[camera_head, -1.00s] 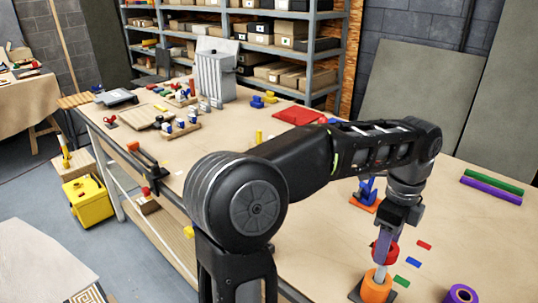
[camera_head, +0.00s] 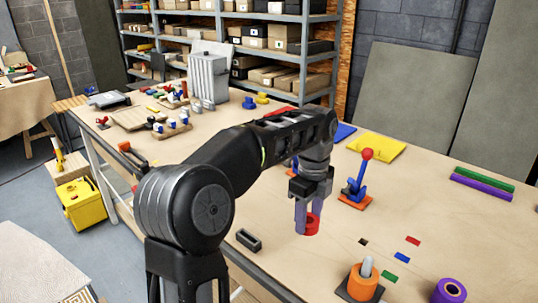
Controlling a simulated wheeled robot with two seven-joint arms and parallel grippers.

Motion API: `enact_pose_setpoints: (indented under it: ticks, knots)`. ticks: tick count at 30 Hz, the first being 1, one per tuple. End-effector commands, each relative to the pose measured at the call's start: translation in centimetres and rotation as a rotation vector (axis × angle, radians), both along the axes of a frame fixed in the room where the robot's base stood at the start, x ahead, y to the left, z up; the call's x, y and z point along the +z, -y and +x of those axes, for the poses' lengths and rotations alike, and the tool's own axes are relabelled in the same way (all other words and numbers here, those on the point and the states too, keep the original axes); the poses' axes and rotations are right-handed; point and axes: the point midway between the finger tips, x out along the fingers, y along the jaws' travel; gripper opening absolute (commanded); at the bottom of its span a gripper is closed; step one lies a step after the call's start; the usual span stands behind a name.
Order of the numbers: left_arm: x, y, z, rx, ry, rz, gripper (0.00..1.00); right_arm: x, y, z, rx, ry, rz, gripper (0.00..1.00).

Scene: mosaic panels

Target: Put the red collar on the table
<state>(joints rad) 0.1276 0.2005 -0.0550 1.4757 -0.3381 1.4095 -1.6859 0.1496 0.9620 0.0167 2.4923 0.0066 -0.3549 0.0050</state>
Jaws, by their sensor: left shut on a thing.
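My left gripper (camera_head: 308,216) points down over the wooden table (camera_head: 325,262) and is shut on the red collar (camera_head: 311,225). The collar is a short red ring, partly hidden by the fingers. It is at or just above the table top; I cannot tell whether it touches. An orange collar (camera_head: 362,284) sits around a grey peg (camera_head: 367,266) on a dark base, to the right and nearer. My right gripper is not in view.
A purple ring (camera_head: 450,291) lies near the front right. Small coloured tiles, such as a red one (camera_head: 413,240), lie right of the gripper. A blue lever with a red ball (camera_head: 367,155) stands behind. A dark holder (camera_head: 249,240) lies left.

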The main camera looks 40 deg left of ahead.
Motion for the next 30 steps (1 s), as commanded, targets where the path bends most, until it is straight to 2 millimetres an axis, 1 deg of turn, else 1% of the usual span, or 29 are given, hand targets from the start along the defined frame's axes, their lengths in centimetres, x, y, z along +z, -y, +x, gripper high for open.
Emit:
enact_pose_setpoints:
  ticks: [2, 4, 7, 9, 13, 16, 24, 26, 30]
  knots:
    - [-0.3, 0.0, 0.0, 0.0, 0.0, 0.0, 0.0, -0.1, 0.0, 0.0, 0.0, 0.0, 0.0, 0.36]
    - [-1.1, 0.0, 0.0, 0.001, -0.001, 0.0, 0.0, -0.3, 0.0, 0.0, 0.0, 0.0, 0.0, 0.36]
    - [-2.9, 0.0, -0.1, 0.001, -0.002, 0.0, 0.0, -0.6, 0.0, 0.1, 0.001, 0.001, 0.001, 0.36]
    - [-3.9, 0.0, -0.1, 0.0, -0.003, 0.0, 0.0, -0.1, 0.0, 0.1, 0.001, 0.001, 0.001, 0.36]
    - [-5.7, 0.0, 0.0, 0.0, -0.001, 0.0, 0.0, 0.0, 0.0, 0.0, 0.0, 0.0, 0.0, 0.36]
    - [-6.2, 0.0, 0.0, 0.001, 0.001, 0.0, 0.0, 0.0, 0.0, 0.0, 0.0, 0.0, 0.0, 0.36]
    - [-6.3, 0.0, 0.0, 0.001, 0.001, 0.0, 0.0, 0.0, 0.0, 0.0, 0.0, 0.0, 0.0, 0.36]
    - [-6.8, 0.0, 0.0, 0.001, 0.0, 0.0, 0.0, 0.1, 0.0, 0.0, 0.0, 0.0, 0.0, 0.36]
    - [-8.7, 0.0, -0.1, 0.001, -0.003, -0.001, 0.0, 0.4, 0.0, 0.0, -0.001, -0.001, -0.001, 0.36]
